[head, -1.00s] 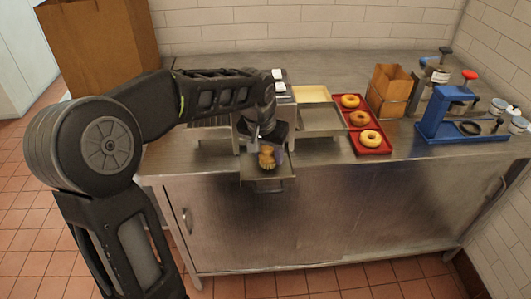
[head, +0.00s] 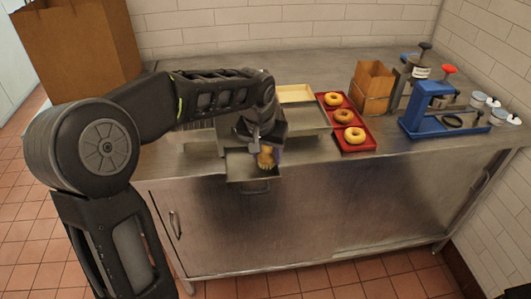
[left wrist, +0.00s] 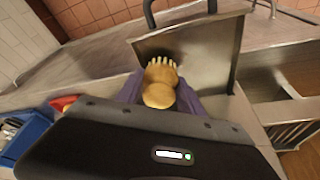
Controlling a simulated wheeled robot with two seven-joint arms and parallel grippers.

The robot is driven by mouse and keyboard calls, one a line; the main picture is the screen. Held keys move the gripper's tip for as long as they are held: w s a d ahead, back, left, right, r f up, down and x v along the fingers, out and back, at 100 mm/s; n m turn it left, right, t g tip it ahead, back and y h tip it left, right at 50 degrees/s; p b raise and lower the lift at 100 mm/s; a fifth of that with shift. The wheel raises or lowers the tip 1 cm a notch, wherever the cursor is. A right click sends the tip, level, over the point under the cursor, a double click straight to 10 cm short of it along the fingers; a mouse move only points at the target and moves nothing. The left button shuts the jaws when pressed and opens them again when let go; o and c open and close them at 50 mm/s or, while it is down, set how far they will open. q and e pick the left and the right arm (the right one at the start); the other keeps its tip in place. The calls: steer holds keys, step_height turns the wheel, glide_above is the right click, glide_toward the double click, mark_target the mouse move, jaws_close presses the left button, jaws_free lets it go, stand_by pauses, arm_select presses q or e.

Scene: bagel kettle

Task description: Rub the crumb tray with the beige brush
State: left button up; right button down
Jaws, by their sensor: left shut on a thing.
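The crumb tray (head: 240,168) is a flat metal tray sticking out past the counter's front edge, with a handle at its front. It also shows in the left wrist view (left wrist: 208,62). My left gripper (head: 266,148) is over the tray, shut on the beige brush (head: 266,158). In the left wrist view the brush (left wrist: 160,85) sits between the fingers, with its bristle end toward the tray's handle side. The bristles look to be at the tray's surface, but I cannot tell for certain that they touch. My right gripper is not in view.
A red tray (head: 356,146) with several donuts lies right of the metal equipment. Beyond are a paper bag (head: 373,85) and a blue press (head: 430,110). A pale yellow tray (head: 296,94) lies behind. A large brown bag (head: 80,50) stands at left.

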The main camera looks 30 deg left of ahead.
arm_select(q)
steer(key=shift+s+a+f+b, duration=0.1)
steer(key=shift+s+a+b, duration=0.1)
steer(key=shift+s+a, duration=0.55)
steer(key=shift+s+a+b, duration=0.15)
steer(key=shift+s+a, duration=0.3)
steer(key=shift+a, duration=0.45)
steer(key=shift+s+a+f, duration=0.1)
steer(key=shift+s+a, duration=0.5)
steer(key=shift+a, duration=0.2)
steer(key=shift+s+a+f, duration=0.1)
steer(key=shift+s+a, duration=0.45)
steer(key=shift+a, duration=0.2)
step_height(320, 180, up, 5)
steer(key=p, duration=0.3)
steer(key=shift+s+a+r, duration=0.1)
steer(key=shift+r+p, duration=0.45)
steer(key=shift+p, duration=0.05)
